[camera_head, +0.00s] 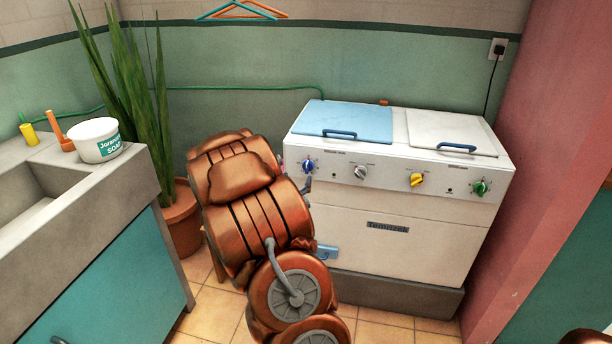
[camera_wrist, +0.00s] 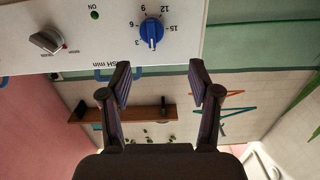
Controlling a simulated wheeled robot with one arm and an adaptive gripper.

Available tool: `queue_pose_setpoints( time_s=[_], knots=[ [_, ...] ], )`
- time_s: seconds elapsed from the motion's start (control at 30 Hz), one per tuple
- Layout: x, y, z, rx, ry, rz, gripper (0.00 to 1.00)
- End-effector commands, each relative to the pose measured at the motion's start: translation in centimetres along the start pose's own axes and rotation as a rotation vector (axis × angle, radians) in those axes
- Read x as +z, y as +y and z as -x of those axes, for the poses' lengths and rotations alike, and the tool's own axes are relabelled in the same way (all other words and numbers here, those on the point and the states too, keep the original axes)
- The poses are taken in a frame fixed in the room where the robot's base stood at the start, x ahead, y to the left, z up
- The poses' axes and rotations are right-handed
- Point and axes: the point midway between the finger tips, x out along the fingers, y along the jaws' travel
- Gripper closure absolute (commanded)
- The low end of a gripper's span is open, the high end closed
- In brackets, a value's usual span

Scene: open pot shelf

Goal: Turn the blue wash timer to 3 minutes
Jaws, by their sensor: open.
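The blue wash timer (camera_head: 308,166) is at the left end of the white washing machine's front panel. In the wrist view the blue timer knob (camera_wrist: 151,32) is ringed by numbers from 3 to 15. A pale mark shows at the knob's lower side in that picture, a little apart from the 3; its exact reading is too small to tell. My gripper (camera_wrist: 159,76) is open and empty, with the knob beyond its fingertips and not between them. In the head view my copper arm hides most of the gripper, just below the timer.
A grey knob (camera_head: 361,172), a yellow knob (camera_head: 417,180) and a green knob (camera_head: 480,188) sit along the same panel. Lids (camera_head: 345,122) cover the machine's top. A sink counter (camera_head: 70,205) with a soap tub (camera_head: 97,140) and a potted plant (camera_head: 180,215) stand left.

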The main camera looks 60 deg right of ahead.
Motion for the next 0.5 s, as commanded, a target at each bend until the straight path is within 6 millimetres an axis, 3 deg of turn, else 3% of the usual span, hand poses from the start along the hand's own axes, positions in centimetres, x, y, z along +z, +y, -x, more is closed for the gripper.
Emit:
queue_pose_setpoints(
  time_s=[0.27, 0.5],
  knots=[
    [-0.2, 1.1, -1.4, 0.019, 0.049, 0.011, 0.38],
    [-0.3, 1.1, -4.5, 0.019, 0.048, 0.01, 0.38]
  ],
)
